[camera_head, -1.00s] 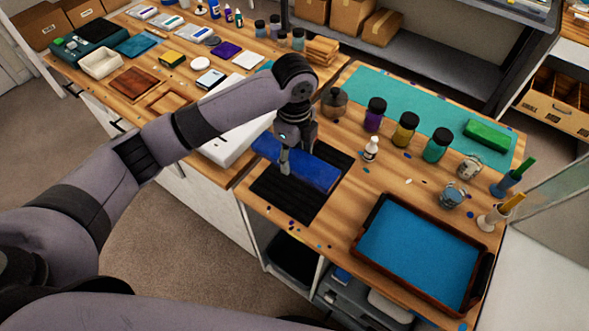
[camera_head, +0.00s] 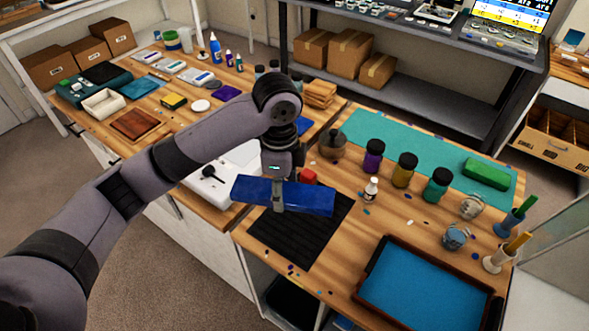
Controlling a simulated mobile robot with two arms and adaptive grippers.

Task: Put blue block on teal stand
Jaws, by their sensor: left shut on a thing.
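The long blue block (camera_head: 313,199) is held in my left gripper (camera_head: 278,207), whose fingers close across it left of its middle. The block is roughly level and appears raised above the black slatted mat (camera_head: 290,239). A long flat teal surface (camera_head: 395,138) lies along the back of the right table, with a green block (camera_head: 486,173) on its right end. I cannot tell whether this surface is the teal stand; no other clear stand shows. My right gripper is not in view.
Dark-lidded jars, purple (camera_head: 373,158), yellow (camera_head: 404,172) and teal (camera_head: 437,186), stand near the teal surface's front edge. A blue-filled tray (camera_head: 425,292) sits front right.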

